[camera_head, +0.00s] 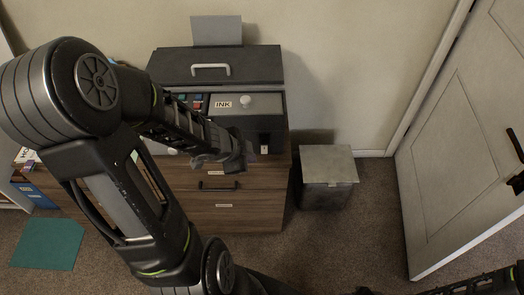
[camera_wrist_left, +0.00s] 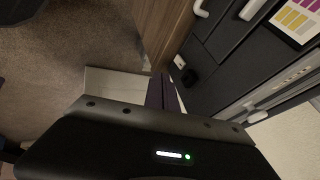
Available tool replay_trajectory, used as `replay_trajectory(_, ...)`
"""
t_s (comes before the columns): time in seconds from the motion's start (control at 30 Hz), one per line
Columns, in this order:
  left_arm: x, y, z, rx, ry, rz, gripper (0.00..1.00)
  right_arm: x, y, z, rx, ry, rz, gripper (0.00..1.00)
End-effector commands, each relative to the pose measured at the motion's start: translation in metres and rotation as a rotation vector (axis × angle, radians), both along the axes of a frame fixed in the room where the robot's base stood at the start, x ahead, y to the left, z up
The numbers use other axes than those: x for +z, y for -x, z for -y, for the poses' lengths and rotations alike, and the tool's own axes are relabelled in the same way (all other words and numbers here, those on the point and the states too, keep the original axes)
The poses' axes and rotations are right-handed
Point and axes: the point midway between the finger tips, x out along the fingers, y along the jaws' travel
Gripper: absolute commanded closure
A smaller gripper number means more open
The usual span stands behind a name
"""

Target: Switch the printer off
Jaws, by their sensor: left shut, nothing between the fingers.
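The black printer (camera_head: 274,103) stands on a wooden cabinet against the wall. A white INK label and a pale knob show on its top, beside coloured cartridges. A small white switch-like piece (camera_head: 264,149) is on its front face; a similar white piece (camera_wrist_left: 179,62) shows in the left wrist view, beside a round black part (camera_wrist_left: 188,78). I cannot read its position. My left gripper (camera_head: 236,161) is shut and empty, just in front of the printer's front, left of the white piece. Its fingertips (camera_wrist_left: 163,92) also show in the wrist view; contact cannot be told.
The wooden cabinet (camera_head: 240,215) has drawers with dark handles. A grey lidded bin (camera_head: 328,165) stands right of it. A white door (camera_head: 460,140) is at the right. A teal mat (camera_head: 48,244) lies on the carpet at left. Carpet between bin and door is clear.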

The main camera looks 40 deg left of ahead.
Motion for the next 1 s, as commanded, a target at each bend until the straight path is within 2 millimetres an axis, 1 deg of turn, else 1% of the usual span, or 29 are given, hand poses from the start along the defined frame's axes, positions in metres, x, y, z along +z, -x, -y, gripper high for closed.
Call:
replay_trajectory(0.13, -0.004, -0.002, 0.0, 0.0, 0.0, 0.0, 1.0, -0.004, -0.001, 0.0, 0.0, 0.0, 0.001, 0.64)
replay_trajectory(0.27, -0.014, -0.007, 0.0, 0.0, 0.0, 0.0, 1.0, -0.013, -0.001, 0.0, 0.0, -0.001, 0.002, 0.64)
replay_trajectory(0.47, -0.043, -0.023, 0.001, -0.002, 0.001, 0.001, 1.0, -0.041, -0.002, 0.0, 0.0, -0.001, 0.006, 0.64)
replay_trajectory(0.6, -0.068, -0.039, 0.002, -0.002, 0.001, -0.001, 1.0, -0.065, -0.002, 0.0, 0.0, -0.001, 0.007, 0.64)
replay_trajectory(0.77, -0.093, -0.057, 0.002, -0.001, 0.0, 0.001, 1.0, -0.089, -0.003, 0.0, -0.001, -0.001, 0.007, 0.64)
replay_trajectory(0.8, -0.085, -0.063, -0.002, 0.0, 0.001, -0.001, 1.0, -0.078, -0.002, 0.0, -0.002, -0.001, 0.007, 0.64)
replay_trajectory(0.83, -0.084, -0.067, -0.006, 0.002, 0.001, 0.0, 1.0, -0.074, -0.002, 0.0, -0.002, -0.001, 0.007, 0.64)
replay_trajectory(1.0, -0.088, -0.082, -0.018, 0.001, 0.002, -0.001, 1.0, -0.067, -0.003, 0.0, -0.001, -0.001, 0.008, 0.64)
